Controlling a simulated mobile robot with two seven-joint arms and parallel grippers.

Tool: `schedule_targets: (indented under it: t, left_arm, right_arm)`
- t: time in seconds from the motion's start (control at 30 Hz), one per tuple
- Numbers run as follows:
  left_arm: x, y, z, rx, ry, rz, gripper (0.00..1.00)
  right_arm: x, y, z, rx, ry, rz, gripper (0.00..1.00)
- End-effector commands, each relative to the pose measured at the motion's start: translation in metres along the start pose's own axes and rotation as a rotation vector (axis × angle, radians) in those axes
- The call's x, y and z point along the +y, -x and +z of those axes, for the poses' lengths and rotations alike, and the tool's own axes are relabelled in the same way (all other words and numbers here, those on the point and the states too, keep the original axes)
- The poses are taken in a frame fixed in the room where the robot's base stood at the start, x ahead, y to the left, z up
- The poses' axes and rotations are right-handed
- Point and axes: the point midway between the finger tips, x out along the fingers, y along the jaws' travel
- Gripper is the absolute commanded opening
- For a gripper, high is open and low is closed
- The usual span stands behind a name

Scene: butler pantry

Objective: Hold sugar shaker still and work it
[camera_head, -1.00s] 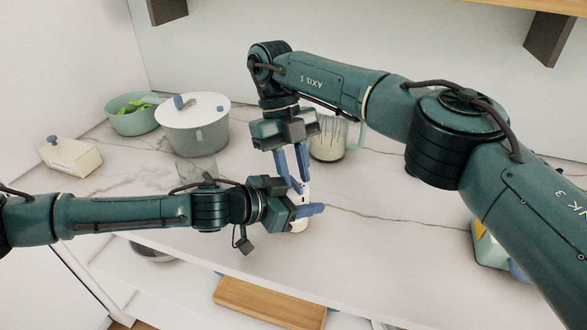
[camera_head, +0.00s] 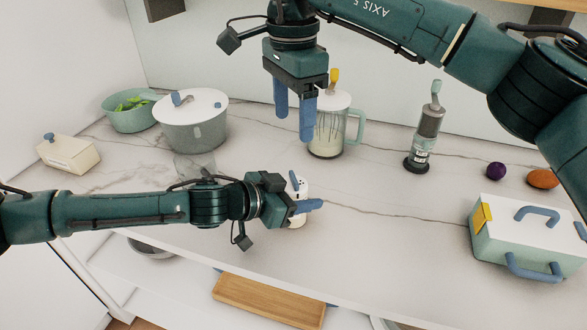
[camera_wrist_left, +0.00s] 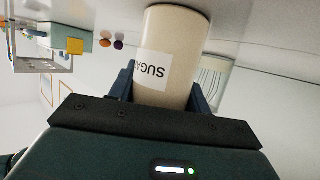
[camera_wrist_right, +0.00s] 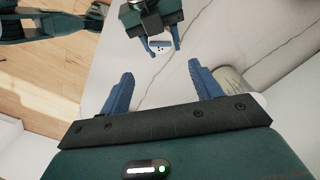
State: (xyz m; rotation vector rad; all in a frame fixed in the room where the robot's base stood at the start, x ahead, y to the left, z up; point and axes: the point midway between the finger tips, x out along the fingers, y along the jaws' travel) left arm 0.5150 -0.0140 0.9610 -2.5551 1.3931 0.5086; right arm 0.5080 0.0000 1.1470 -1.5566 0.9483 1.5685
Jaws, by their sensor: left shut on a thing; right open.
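The sugar shaker (camera_head: 301,189) is a cream cylinder standing upright on the counter, with small dark holes in its top. My left gripper (camera_head: 303,203) is shut around its body and hides much of it in the head view. In the left wrist view the shaker (camera_wrist_left: 175,50) appears upside down between the two fingers, with part of a "SUGAR" label showing. A small blue piece shows at its top in the right wrist view (camera_wrist_right: 159,43). My right gripper (camera_head: 294,108) is open and empty, raised above and behind the shaker.
A clear jug (camera_head: 329,135) stands behind the shaker, close to my right gripper in the picture. A grinder (camera_head: 427,125) and lidded box (camera_head: 493,247) are to the right. A pot (camera_head: 195,130), glass (camera_head: 196,166) and butter dish (camera_head: 72,157) are left. Counter right of the shaker is clear.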

Motion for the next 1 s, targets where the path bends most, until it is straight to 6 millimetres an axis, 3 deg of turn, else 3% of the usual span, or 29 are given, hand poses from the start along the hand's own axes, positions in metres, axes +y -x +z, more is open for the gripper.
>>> schedule_targets:
  t: [0.1,0.23,0.7,1.0]
  left_arm:
    - [0.0,0.0,0.0,0.0,0.0,0.0,0.17]
    - [0.0,0.0,0.0,0.0,0.0,0.0,0.17]
    - [-0.001,0.0,0.0,0.0,0.0,-0.001,0.17]
    - [-0.001,0.0,0.0,0.0,0.0,-0.002,0.17]
  right_arm:
    - [0.002,0.001,0.0,0.0,0.054,-0.012,0.64]
    - [0.002,-0.014,0.001,-0.001,0.061,-0.012,0.64]
    - [0.001,-0.1,0.001,-0.001,0.056,-0.011,0.64]
    - [0.0,-0.116,0.001,0.0,0.056,-0.013,0.64]
